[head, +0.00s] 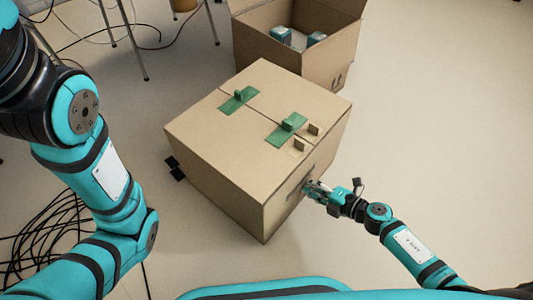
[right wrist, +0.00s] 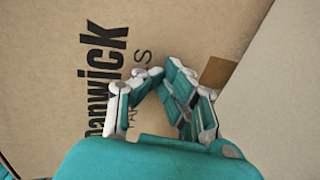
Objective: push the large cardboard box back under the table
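The large cardboard box (head: 235,150) stands closed on the floor in the middle of the head view. Green tape patches with small tabs and loose-looking cardboard tabs are on its top. My right gripper (head: 316,190) is at its right-hand side face; contact is unclear. In the right wrist view the fingers (right wrist: 160,72) converge to their tips, with nothing seen between them, in front of the box's printed face (right wrist: 65,60). Thin metal legs (head: 136,45) stand at the top left; no tabletop shows. My left arm is at the left, its gripper out of view.
An open cardboard box (head: 330,65) with teal-and-white items stands just behind the large box. Black cables (head: 45,245) lie on the floor at lower left, with more around the metal legs. The floor at right is clear.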

